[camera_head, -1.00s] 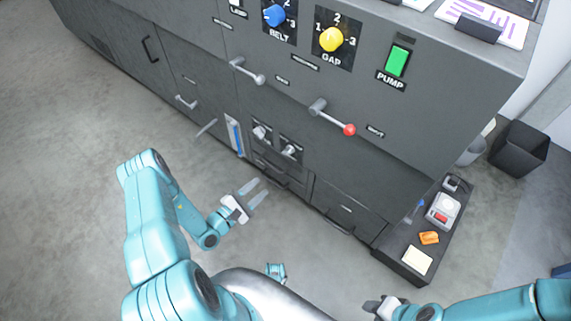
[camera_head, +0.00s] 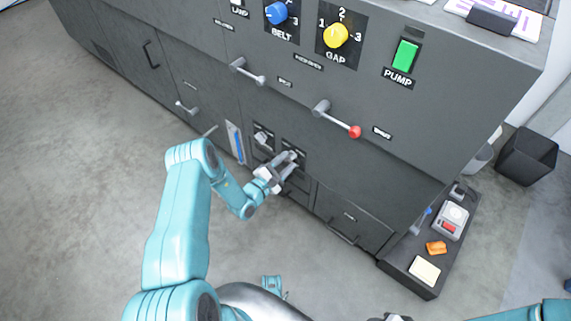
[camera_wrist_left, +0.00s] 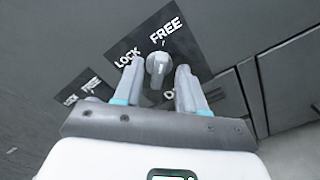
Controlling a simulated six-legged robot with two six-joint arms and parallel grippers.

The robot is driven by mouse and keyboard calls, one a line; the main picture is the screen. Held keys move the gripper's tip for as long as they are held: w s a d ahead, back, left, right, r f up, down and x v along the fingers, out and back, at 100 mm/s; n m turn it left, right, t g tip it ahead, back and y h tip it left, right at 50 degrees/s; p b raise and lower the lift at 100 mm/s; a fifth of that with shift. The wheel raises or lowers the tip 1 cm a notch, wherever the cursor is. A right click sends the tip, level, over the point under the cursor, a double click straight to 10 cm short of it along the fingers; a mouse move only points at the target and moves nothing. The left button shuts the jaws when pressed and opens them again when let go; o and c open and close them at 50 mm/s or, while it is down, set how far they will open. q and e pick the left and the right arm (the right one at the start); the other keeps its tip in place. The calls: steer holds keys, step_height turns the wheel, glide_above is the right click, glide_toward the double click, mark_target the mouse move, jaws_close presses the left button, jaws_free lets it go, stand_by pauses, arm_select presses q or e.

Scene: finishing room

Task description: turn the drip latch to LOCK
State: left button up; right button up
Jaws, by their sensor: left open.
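In the left wrist view a grey latch knob (camera_wrist_left: 157,64) sits on a black plate marked LOCK and FREE. Its pointer is up toward FREE. The word below it is mostly hidden by a finger; only a first letter like D shows. My left gripper (camera_wrist_left: 158,78) is open, with one finger on each side of the knob; I cannot tell whether they touch it. In the head view my left gripper (camera_head: 290,161) is at the right one of two low latches and largely covers it. My right gripper (camera_head: 392,318) is barely in view at the bottom edge.
A second LOCK/FREE plate (camera_wrist_left: 84,92) lies just left. In the head view its latch (camera_head: 262,139) is beside my gripper. A blue gauge (camera_head: 235,142), a red-tipped lever (camera_head: 338,120) and a drawer (camera_head: 350,218) are near. A low dark shelf (camera_head: 404,277) stands at right.

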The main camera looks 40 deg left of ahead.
arm_select(q)
steer(key=shift+w, duration=0.25)
steer(key=shift+c, duration=0.3)
jaws_close()
